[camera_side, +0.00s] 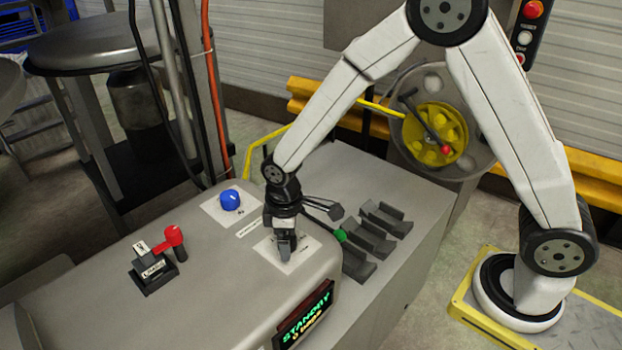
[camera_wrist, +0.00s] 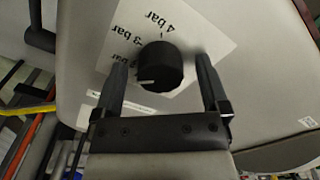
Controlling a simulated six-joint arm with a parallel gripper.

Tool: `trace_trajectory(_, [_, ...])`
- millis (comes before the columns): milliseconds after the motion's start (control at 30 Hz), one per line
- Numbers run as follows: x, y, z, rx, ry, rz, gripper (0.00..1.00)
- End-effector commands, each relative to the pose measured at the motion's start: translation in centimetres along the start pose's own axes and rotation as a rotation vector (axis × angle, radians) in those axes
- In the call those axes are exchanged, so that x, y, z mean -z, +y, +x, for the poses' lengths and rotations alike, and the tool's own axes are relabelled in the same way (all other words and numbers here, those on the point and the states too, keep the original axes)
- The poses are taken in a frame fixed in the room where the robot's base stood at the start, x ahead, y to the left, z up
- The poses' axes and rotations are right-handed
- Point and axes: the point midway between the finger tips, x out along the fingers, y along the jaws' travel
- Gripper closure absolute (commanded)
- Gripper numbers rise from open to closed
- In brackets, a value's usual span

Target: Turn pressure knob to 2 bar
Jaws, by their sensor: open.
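The pressure knob (camera_wrist: 160,67) is black and round, with a white pointer mark on its lower left pointing left in the wrist view. It sits on a white label plate (camera_wrist: 190,45) reading "4 bar" and "3 bar". A lower mark is partly covered by my left finger, so I cannot tell which value the pointer meets. My gripper (camera_wrist: 161,66) is open, with one finger on each side of the knob and visible gaps between. In the side view my gripper (camera_side: 286,248) points down over the label plate (camera_side: 300,259) and hides the knob.
A blue knob (camera_side: 230,200) and a red-handled lever (camera_side: 172,237) stand on the same grey console (camera_side: 215,290). A "STANDBY" display (camera_side: 304,316) is on its front.

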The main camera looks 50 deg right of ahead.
Motion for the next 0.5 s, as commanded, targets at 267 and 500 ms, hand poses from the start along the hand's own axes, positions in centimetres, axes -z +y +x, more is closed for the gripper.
trace_trajectory(267, [0.1,0.0,-1.4,-0.001,0.002,0.0,0.05])
trace_trajectory(500, [0.1,0.0,-4.2,-0.002,0.003,0.0,0.05])
